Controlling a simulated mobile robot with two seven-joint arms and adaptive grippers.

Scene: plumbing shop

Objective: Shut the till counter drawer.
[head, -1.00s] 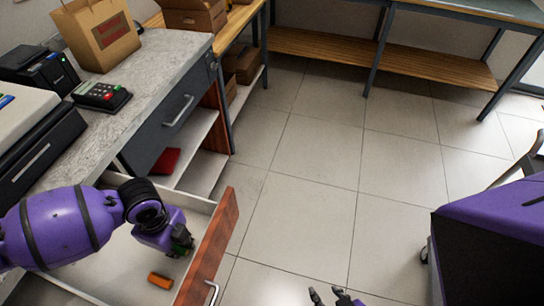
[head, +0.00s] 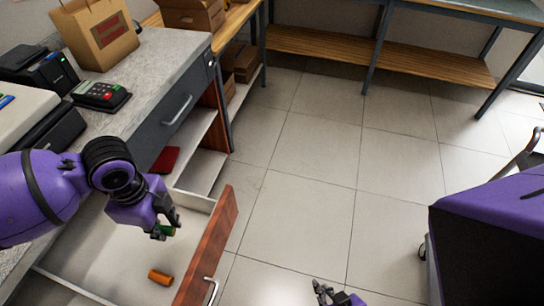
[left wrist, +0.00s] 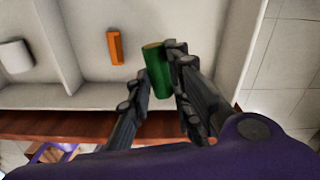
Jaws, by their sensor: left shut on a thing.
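The till counter drawer (head: 226,212) stands open, its reddish wooden front and metal handle (head: 211,290) pulled out from the counter. My left gripper (head: 167,228) is over the inside of the drawer, shut on a green cylinder (left wrist: 157,68). The green cylinder also shows in the head view (head: 166,231), partly covered by the fingers.
The counter top (head: 150,75) holds a card terminal (head: 101,94) and a paper bag (head: 95,33). A closed grey drawer (head: 173,113) and open shelves with a red item (head: 165,160) are beyond the open drawer. The tiled floor (head: 310,180) to its right is clear.

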